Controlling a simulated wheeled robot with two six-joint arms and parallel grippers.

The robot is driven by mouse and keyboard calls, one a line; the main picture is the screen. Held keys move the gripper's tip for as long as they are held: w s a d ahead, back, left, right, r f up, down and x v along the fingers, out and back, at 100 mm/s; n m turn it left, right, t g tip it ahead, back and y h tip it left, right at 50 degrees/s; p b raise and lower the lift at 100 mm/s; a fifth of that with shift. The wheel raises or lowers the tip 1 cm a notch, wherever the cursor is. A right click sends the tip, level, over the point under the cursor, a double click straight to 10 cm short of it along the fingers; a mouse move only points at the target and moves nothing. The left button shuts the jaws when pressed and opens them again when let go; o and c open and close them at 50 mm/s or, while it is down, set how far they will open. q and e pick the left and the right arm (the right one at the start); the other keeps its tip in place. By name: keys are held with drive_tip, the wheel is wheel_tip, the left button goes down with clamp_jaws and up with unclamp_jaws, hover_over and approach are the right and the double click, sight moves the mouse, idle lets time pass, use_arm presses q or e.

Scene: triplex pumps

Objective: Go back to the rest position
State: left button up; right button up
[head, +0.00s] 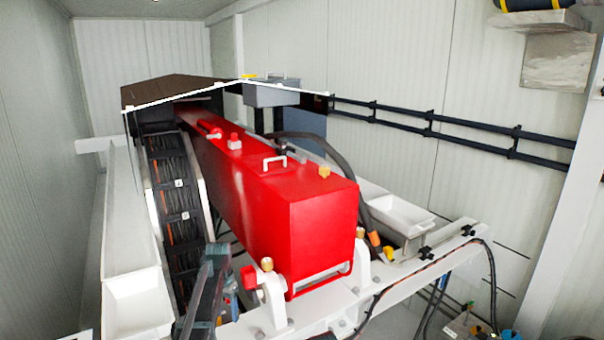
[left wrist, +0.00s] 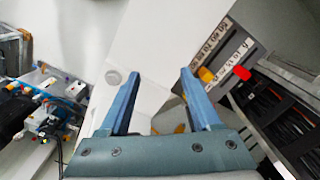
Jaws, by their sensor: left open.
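My left gripper (head: 207,285) shows at the bottom of the head view, in front of the white frame and left of the red pump housing (head: 285,215). In the left wrist view its two blue fingers (left wrist: 161,75) are spread apart with nothing held between them. A white panel lies behind the fingers there. The contact distance to it cannot be told. My right gripper is not seen in either view.
A black cable tray (head: 178,205) runs left of the housing, beside a white trough (head: 135,290). A white beam (head: 400,285) crosses at front right. In the left wrist view, a red knob (left wrist: 242,73) and a yellow knob (left wrist: 206,75) stand near the right finger.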

use_arm(q)
drive_tip(key=s+d+f+b, duration=0.4)
drive_tip(key=s+d, duration=0.2)
drive_tip(key=s, duration=0.4)
drive_tip(key=s+d+f+b, duration=0.4)
drive_tip(key=s+d, duration=0.1)
drive_tip(key=s, duration=0.6)
drive_tip(key=s+d+f+y+b, duration=0.1)
drive_tip(key=s+d+f+b, duration=0.3)
drive_tip(key=s, duration=0.6)
drive_tip(key=d, duration=0.2)
drive_tip(key=shift+s+d+f+n, duration=0.2)
drive_tip(key=shift+s+d+n, duration=0.1)
drive_tip(key=shift+d, duration=0.05)
drive_tip(key=shift+c, duration=0.3)
